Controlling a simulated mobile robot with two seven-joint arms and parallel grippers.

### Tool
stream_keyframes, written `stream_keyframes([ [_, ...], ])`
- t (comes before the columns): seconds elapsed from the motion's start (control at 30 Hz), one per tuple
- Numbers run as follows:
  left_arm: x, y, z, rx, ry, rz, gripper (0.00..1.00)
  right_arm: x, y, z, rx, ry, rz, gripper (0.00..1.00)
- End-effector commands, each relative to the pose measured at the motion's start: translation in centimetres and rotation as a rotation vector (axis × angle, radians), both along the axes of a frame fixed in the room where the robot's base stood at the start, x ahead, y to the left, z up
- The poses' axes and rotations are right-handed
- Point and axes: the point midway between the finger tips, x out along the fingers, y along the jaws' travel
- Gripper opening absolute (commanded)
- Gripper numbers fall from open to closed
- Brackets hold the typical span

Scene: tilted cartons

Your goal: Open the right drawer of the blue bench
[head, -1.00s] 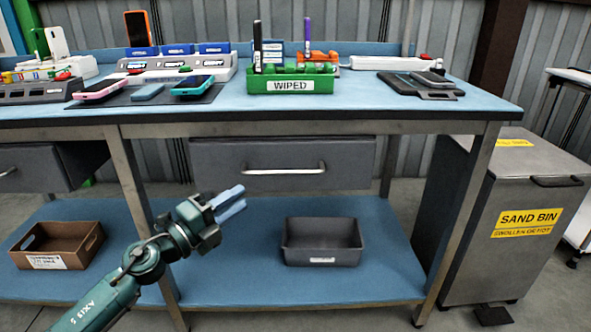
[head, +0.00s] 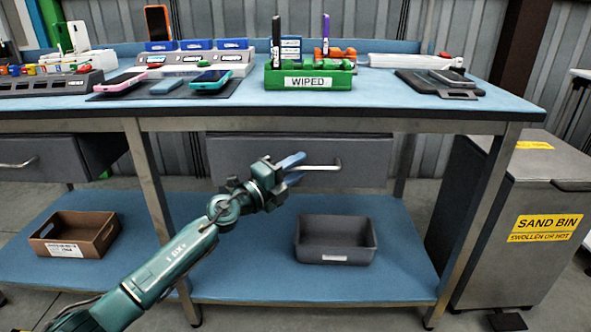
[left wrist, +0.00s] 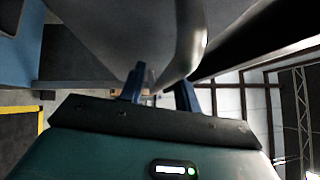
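The right drawer (head: 365,176) of the blue bench (head: 528,104) has a grey front and appears shut. Its pale bar handle (head: 325,167) shows to the right of my left gripper (head: 293,169), which covers the handle's left part in the head view. In the left wrist view the handle (left wrist: 186,45) curves down close to the fingertips and runs in between the two parted fingers (left wrist: 160,88). The fingers look open around it; I cannot tell whether either touches it. My right gripper is not in view.
A grey tray (head: 336,258) and a brown box (head: 100,243) stand on the lower shelf. The left drawer (head: 45,160) is at the left edge. A sand bin (head: 487,225) stands right of the bench. Phones and a green WIPED holder (head: 309,82) are on top.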

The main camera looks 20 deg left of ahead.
Motion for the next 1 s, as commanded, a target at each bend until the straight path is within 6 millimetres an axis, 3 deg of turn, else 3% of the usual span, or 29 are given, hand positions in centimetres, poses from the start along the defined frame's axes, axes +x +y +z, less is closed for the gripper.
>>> stream_keyframes([
  [0.27, 0.13, -0.11, 0.04, 0.0, 0.0, -0.001, 0.33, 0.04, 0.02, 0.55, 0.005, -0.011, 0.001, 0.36],
  [0.67, 0.11, -0.06, 0.03, 0.0, 0.0, 0.0, 0.01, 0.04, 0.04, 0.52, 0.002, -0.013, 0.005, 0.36],
  [1.0, 0.1, -0.06, 0.03, 0.0, 0.0, 0.0, 0.0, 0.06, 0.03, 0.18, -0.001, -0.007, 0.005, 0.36],
])
